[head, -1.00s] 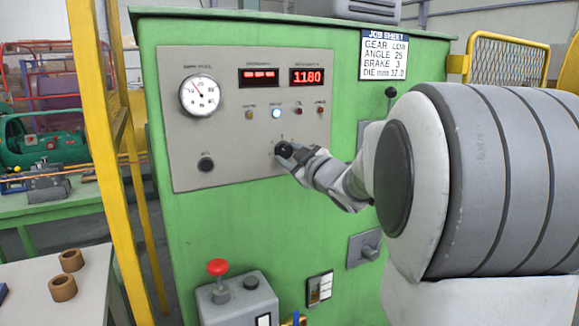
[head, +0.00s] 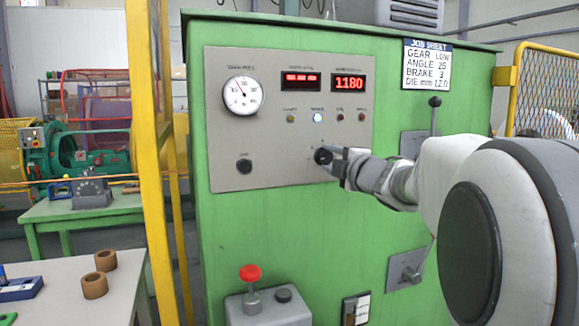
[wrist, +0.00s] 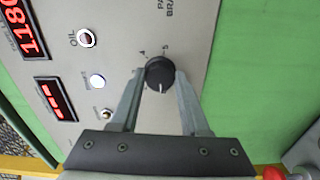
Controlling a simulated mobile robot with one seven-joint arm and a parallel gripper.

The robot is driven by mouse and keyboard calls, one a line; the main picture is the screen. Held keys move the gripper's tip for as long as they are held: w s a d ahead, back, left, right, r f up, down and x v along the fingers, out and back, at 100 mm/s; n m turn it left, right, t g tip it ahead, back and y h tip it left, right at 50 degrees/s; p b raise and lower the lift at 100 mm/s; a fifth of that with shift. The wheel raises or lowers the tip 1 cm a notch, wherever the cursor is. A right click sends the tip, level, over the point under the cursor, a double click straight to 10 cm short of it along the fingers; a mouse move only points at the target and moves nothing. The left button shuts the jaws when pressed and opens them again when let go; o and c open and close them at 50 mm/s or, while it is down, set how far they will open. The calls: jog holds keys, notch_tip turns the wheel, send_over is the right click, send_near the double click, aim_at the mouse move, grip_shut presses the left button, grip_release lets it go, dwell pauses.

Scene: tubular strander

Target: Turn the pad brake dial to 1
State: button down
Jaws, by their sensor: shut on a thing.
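The pad brake dial (head: 323,156) is a round black knob low on the right of the grey panel in the head view. In the wrist view the dial (wrist: 158,73) has a white mark pointing down the picture, toward my gripper's body. The numbers 4 and 5 show above it, with part of a "PAD BRAKE" label at the top. Other scale numbers are hidden or out of view. My gripper (wrist: 160,82) is shut on the dial, one finger on each side; it also shows in the head view (head: 331,160).
The job sheet (head: 428,65) reads BRAKE 3. A lever (head: 434,115) stands right of the panel, behind my arm. A yellow post (head: 146,150) stands at the left.

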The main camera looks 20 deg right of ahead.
jog(key=shift+n, duration=0.5)
jog(key=shift+c, duration=1.9)
grip_release()
jog(key=shift+s, duration=0.1)
